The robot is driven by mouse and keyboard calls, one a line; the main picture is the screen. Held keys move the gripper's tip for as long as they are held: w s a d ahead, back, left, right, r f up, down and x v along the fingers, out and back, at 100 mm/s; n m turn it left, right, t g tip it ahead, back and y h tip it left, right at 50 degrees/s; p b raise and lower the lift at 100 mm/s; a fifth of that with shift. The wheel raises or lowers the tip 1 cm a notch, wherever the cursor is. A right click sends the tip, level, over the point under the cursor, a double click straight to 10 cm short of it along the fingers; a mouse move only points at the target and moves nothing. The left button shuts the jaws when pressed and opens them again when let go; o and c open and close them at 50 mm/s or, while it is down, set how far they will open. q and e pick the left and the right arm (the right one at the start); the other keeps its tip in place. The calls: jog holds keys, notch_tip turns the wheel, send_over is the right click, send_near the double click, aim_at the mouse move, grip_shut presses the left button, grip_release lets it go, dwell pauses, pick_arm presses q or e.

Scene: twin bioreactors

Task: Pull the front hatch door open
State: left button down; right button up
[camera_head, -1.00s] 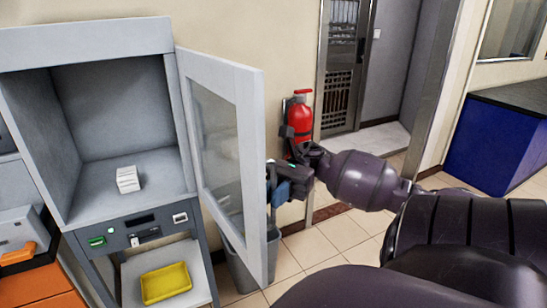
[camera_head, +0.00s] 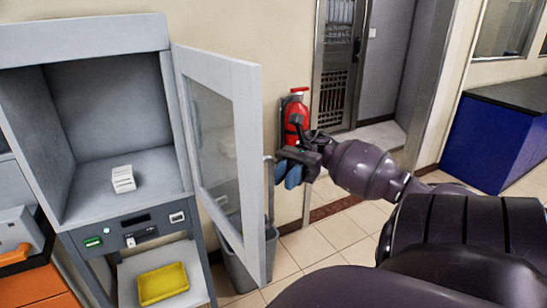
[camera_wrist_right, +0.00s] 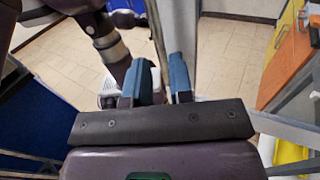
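The front hatch door (camera_head: 249,165), a light grey frame with a clear pane, stands swung wide open from the right side of the grey cabinet (camera_head: 90,29). A thin vertical handle bar (camera_head: 268,200) shows beyond the door's free edge. My right gripper (camera_head: 286,173) is on the outer side of the door, beside the handle. Its two blue fingers are apart, and I see nothing clamped between them. In the right wrist view the open fingers (camera_wrist_right: 160,84) are close to the grey bar and door edge. My left gripper is not in view.
A white stack (camera_head: 123,179) sits inside the cabinet. A yellow tray (camera_head: 163,283) lies on the shelf below. A grey bin (camera_head: 238,270) stands behind the door's lower part. A red fire extinguisher (camera_head: 295,112) hangs on the wall behind my right gripper. Tiled floor is clear to the right.

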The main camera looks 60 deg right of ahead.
jog(key=d, duration=0.5)
jog(key=shift+b, duration=0.3)
